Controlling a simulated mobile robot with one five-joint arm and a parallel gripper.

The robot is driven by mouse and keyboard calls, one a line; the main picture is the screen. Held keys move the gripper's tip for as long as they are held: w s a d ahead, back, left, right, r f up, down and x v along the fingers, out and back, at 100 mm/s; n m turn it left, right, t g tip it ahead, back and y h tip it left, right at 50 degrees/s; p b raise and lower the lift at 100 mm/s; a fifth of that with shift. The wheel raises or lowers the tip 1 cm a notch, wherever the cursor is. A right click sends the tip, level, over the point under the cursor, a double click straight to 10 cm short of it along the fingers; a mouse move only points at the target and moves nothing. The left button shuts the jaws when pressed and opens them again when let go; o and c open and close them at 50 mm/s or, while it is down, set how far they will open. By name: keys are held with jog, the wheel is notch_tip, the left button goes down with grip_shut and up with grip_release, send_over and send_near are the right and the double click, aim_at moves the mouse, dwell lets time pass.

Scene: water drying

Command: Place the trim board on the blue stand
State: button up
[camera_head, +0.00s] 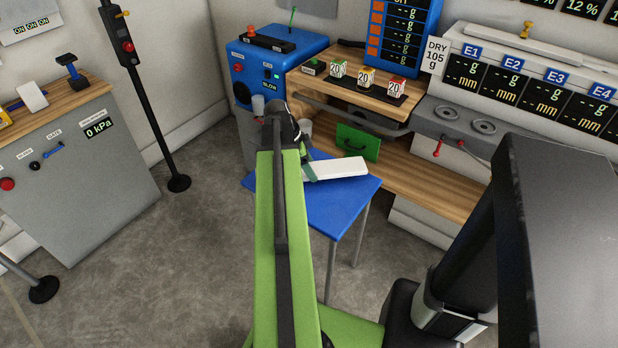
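A white, flat, oblong board (340,168), which looks like the trim board, lies on or just above the blue stand (338,208), toward its back; I cannot tell whether it touches the top. The stand has a flat blue top and thin grey legs. My green arm reaches forward and covers the stand's left part. My gripper (307,168) is at the board's left end, with a dark green finger against or beside it. The rest of the gripper is hidden behind my arm, so its opening does not show.
Behind the stand is a wooden bench (430,180) with a green panel (357,142) and a shelf of small boxes (367,78). A blue machine (275,60) stands back left.

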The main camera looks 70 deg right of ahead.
notch_tip(320, 180, down, 4)
jog(key=b, duration=0.2)
jog(key=shift+r+b, duration=0.15)
jog(key=shift+b, duration=0.15)
jog(key=shift+r, duration=0.25)
jog(key=shift+f, duration=0.2)
jog(key=o, duration=1.7)
jog(key=shift+r+p, duration=0.6)
jog(key=shift+p, duration=0.05)
jog(key=p+v, duration=1)
jog(key=v, duration=0.1)
jog(key=shift+w+r, duration=0.15)
